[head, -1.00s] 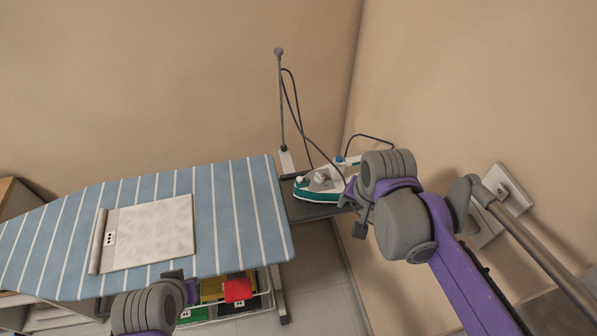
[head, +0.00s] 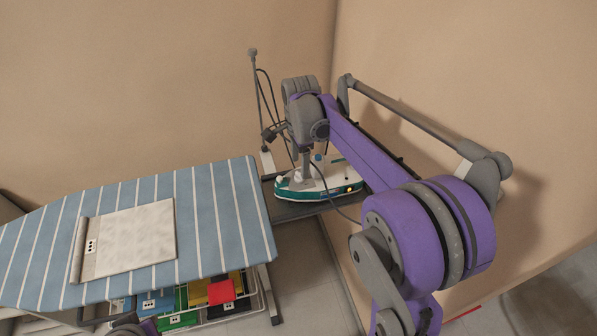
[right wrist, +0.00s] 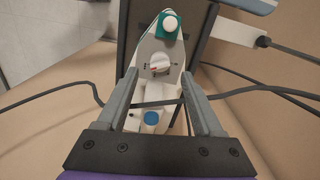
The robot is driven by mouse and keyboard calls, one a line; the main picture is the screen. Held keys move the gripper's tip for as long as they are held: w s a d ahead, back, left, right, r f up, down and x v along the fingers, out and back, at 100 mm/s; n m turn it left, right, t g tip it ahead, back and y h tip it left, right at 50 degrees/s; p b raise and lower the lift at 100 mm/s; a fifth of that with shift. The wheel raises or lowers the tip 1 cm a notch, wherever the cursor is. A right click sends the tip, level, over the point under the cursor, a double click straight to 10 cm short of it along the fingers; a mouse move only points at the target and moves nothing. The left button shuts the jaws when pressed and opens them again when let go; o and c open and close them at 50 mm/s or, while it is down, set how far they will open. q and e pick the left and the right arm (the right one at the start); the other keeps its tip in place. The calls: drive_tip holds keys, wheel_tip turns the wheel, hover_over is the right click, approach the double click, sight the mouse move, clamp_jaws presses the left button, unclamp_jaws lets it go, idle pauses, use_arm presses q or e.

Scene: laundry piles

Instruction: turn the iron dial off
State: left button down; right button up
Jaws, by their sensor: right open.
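The iron (head: 340,186), white with a teal base, stands on a dark shelf (head: 292,211) at the right end of the ironing board. My right gripper (head: 305,168) is above it, pointing down, and hides part of its top. In the right wrist view the gripper (right wrist: 159,78) is open, its fingers on either side of the iron's upper body. The round white dial (right wrist: 159,64), with a red mark, lies between and slightly beyond the fingertips. The gripper holds nothing; contact with the dial cannot be told. My left gripper is out of view.
A striped blue ironing board (head: 220,215) carries a folded pale cloth (head: 130,245). A cord holder pole (head: 258,100) stands behind the iron, and a dark cord (right wrist: 50,93) loops around it. Walls are close behind and to the right. Coloured laundry (head: 221,292) sits below the board.

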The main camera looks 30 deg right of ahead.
drive_tip(key=shift+f, duration=2.2)
drive_tip(key=shift+c, duration=0.3)
clamp_jaws()
